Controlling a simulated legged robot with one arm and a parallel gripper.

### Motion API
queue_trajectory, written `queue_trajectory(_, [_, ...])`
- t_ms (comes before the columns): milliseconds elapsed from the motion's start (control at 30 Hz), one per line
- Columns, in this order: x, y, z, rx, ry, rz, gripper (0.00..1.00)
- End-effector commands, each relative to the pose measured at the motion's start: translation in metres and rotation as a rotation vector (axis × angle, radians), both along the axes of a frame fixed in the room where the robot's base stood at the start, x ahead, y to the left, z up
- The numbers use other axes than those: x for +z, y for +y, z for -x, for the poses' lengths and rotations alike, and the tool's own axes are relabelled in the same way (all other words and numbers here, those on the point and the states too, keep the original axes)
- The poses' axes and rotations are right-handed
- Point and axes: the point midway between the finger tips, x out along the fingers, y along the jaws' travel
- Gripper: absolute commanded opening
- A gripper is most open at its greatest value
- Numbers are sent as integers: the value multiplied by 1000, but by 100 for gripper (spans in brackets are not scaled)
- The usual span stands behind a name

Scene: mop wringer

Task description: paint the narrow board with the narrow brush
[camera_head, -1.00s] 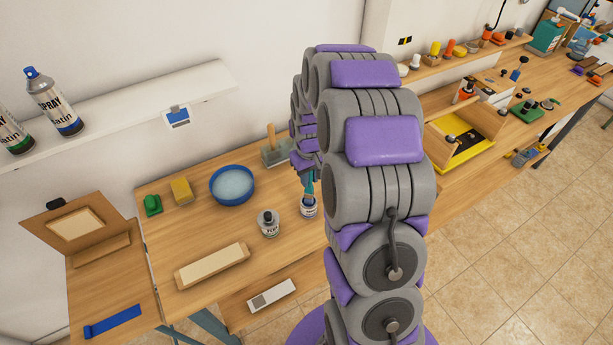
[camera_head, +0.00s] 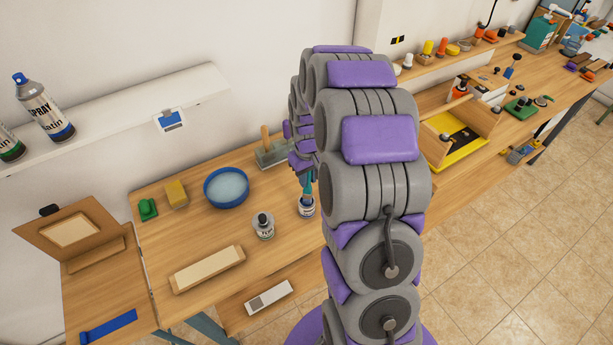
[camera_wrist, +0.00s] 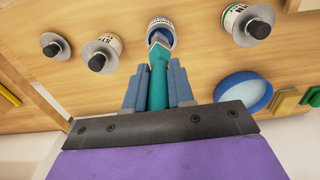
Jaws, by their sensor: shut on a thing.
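My gripper (camera_wrist: 158,88) is shut on the teal handle of a brush (camera_wrist: 158,80), seen in the wrist view. The brush points into the mouth of an open paint can (camera_wrist: 162,26); its bristles are mostly hidden there. In the head view, the brush (camera_head: 308,186) stands over the same can (camera_head: 306,210) on the bench, and my arm hides most of the gripper. A long pale narrow board (camera_head: 207,269) lies at the front of the bench, left of the can, with nothing on top.
A lidded jar (camera_head: 263,228) stands between board and can. A blue bowl (camera_head: 227,187), yellow sponge (camera_head: 176,194) and green object (camera_head: 148,209) are behind. A framed panel (camera_head: 70,232) leans at left. A shelf (camera_head: 110,120) with spray cans is above.

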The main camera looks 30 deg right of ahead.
Motion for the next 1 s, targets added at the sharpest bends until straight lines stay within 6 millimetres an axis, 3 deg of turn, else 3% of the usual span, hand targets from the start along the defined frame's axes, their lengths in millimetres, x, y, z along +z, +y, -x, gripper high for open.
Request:
queue_trajectory(467, [3, 1, 0, 0, 0, 0, 0])
queue_trajectory(1000, [41, 0, -1, 0, -4, 1, 0])
